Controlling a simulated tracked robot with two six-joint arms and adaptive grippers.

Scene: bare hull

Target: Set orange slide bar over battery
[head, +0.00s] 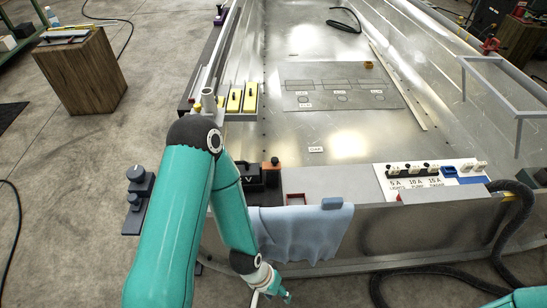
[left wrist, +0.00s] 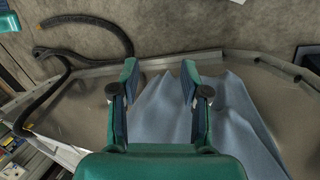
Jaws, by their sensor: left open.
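A dark battery-like box (head: 262,178) sits at the near left corner of the hull, partly hidden behind my left arm in the head view. A small orange piece (head: 275,161) on a dark mount stands at its far right; I cannot tell whether this is the slide bar or where a bar lies relative to the battery. My left gripper (head: 283,294) hangs low at the near side of the hull, below the battery and away from it. In the left wrist view the left gripper (left wrist: 160,84) is open and empty, above a blue cloth. My right gripper is out of view.
The blue cloth (head: 300,232) hangs over the hull's near edge. A switch panel (head: 430,182) and black hose (head: 515,215) are at right. Yellow blocks (head: 250,97) stand at the left wall. A flat plate (head: 340,86) lies on the mostly clear hull floor.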

